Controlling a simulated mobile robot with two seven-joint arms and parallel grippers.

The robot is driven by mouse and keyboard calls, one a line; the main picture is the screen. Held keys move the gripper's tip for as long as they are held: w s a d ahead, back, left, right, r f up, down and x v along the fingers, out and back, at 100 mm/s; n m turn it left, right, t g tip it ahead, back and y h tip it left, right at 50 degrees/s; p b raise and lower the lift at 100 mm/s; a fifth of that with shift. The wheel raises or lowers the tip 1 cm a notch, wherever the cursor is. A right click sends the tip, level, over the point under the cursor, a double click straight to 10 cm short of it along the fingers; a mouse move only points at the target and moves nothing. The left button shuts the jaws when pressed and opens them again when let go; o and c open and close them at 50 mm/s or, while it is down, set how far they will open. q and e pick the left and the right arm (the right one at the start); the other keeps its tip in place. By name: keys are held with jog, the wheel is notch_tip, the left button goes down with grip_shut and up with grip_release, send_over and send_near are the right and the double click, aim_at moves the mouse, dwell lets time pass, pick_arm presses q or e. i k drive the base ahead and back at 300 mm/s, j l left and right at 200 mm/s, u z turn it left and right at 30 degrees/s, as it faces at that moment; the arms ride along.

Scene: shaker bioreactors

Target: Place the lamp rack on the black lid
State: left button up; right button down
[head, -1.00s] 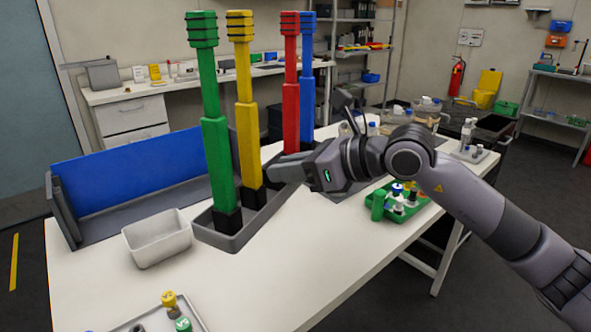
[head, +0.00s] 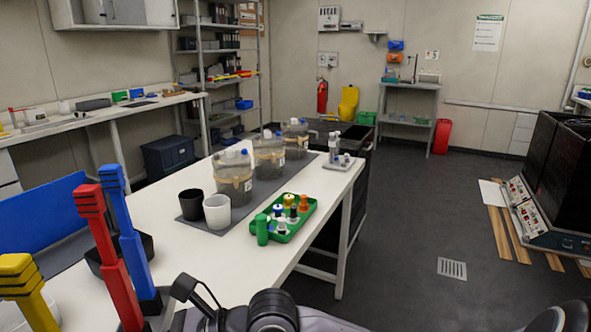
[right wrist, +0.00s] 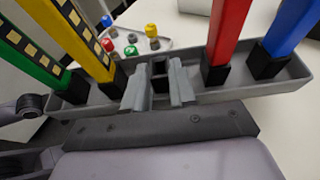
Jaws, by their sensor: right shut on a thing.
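The lamp rack is a grey tray holding upright lamps in black sockets. In the head view its yellow (head: 28,285), red (head: 115,268) and blue (head: 132,240) lamps show at the lower left, and the green one is out of frame. In the right wrist view the grey tray (right wrist: 240,95) spans the picture. My right gripper (right wrist: 158,88) is shut on the tray's near wall, between the yellow and red lamps. A black boxy machine (head: 565,165) stands on the floor at the far right; I cannot tell which part is the lid. My left gripper is not in view.
The white table (head: 200,255) carries a green tray of bottles (head: 290,225), a black cup (head: 191,204), a white cup (head: 217,212) and several clear vessels (head: 233,177). Wooden strips (head: 505,235) lie beside the machine. The dark floor (head: 400,230) between is open.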

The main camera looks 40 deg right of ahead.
aim_at(318, 131)
jog(key=k, duration=0.3)
jog(key=k+z, duration=0.35)
jog(key=z, duration=1.55)
jog(key=i+z, duration=0.3)
jog(key=z, duration=0.15)
jog(key=i+j, duration=0.25)
jog(key=i, duration=0.15)
jog(key=i+j, duration=0.2)
jog(key=i, duration=0.15)
jog(key=i+j, duration=0.25)
jog(key=i, duration=0.15)
jog(key=i+j, duration=0.1)
jog(key=i, duration=0.65)
